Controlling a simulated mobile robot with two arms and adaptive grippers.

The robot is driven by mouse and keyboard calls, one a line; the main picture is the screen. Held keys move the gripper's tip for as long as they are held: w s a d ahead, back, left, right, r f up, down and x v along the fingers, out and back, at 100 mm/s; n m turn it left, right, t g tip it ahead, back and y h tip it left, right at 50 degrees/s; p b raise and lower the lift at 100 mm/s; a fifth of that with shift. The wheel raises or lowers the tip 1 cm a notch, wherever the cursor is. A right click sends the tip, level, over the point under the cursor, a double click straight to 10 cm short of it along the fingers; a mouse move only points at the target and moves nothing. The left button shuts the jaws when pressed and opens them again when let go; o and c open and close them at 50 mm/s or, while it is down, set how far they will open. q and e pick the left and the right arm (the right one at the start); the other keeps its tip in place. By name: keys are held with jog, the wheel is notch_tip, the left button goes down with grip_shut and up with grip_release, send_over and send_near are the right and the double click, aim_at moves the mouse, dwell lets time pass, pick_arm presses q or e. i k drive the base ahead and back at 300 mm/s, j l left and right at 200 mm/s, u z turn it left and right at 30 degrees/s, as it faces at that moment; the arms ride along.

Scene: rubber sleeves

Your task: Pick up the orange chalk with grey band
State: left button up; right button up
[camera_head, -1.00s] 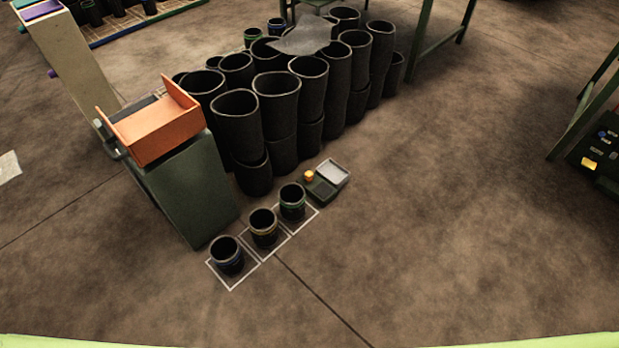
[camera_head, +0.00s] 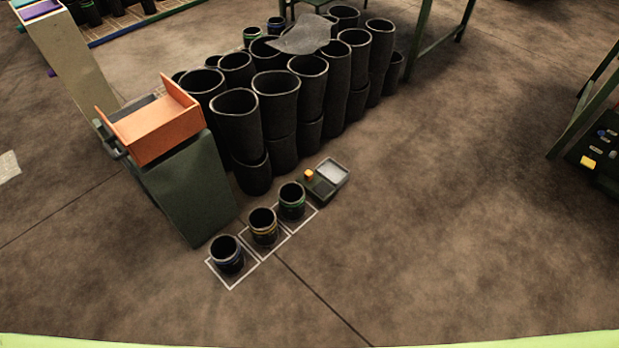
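A small orange piece (camera_head: 309,174), likely the orange chalk, stands upright in a dark green holder (camera_head: 319,188) on the floor, right of the small sleeves. A grey band on it is too small to make out. Neither of my grippers is in view.
A light grey pad (camera_head: 333,171) adjoins the holder. Large black sleeves (camera_head: 276,95) crowd behind. An orange tray (camera_head: 160,132) tops a green stand (camera_head: 192,190).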

aim_at(308, 175)
jog(key=u, duration=0.4)
jog(key=i+l+u, duration=0.65)
jog(key=l+u, duration=0.3)
jog(key=l, duration=0.2)
jog(key=i, duration=0.05)
